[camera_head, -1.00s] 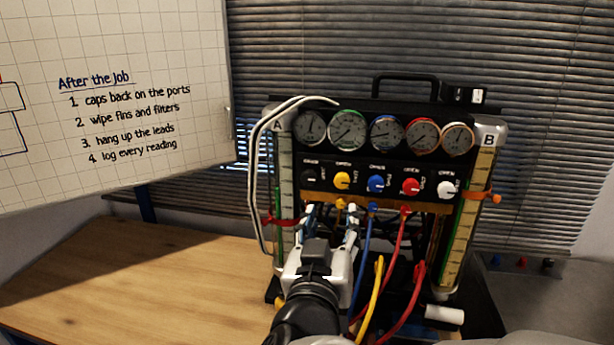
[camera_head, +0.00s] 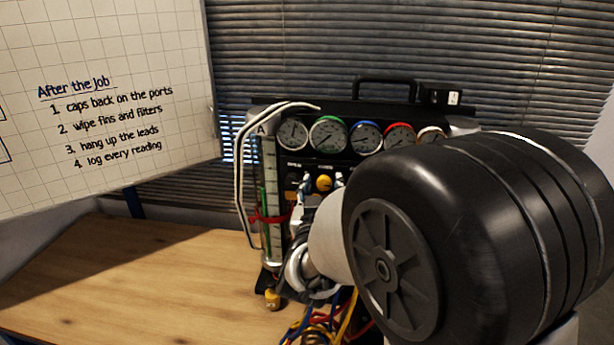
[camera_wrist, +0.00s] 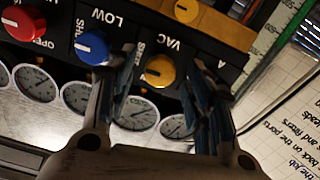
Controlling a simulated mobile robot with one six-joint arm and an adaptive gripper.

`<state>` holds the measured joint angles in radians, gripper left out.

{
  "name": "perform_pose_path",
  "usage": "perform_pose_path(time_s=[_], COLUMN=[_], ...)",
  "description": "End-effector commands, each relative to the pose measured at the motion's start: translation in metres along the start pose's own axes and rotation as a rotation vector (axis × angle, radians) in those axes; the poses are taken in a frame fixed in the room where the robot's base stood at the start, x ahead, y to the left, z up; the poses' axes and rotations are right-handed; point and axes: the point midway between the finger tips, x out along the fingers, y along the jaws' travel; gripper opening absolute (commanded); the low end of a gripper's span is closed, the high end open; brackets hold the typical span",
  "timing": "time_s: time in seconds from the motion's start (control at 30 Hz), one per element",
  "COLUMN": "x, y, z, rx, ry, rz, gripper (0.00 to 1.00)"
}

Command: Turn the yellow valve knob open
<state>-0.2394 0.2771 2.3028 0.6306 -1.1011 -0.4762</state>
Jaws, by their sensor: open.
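The yellow valve knob (camera_head: 324,184) is on the black panel below the row of gauges. In the wrist view the yellow knob (camera_wrist: 160,70) lies between my two fingers, under the word VAC. My gripper (camera_head: 321,180) is open, with one finger on each side of the knob. In the wrist view my gripper (camera_wrist: 162,62) shows a gap between the knob and the fingers; whether either touches is hard to tell. The blue knob (camera_wrist: 92,47) is just beside the left finger. The knob's pointer angle is not clear.
Gauges (camera_head: 328,133) sit above the knobs. A red knob (camera_wrist: 27,22) is farther left in the wrist view. My arm hides the rig's right side in the head view. Coloured hoses (camera_head: 320,325) hang below. The wooden table (camera_head: 150,280) is clear at left.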

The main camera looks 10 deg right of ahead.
Motion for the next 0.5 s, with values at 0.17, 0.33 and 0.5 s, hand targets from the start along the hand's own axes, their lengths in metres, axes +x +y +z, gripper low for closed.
perform_pose_path(time_s=[0.17, 0.33, 0.5], x=[0.0095, 0.0101, 0.0099], y=[0.0002, 0.0002, 0.0001], z=[0.0002, -0.0003, -0.0003], rx=[0.0, 0.0, 0.0], ry=[-0.001, -0.001, -0.001], rz=[0.0, 0.0, 0.0], gripper=[0.48, 0.48, 0.42])
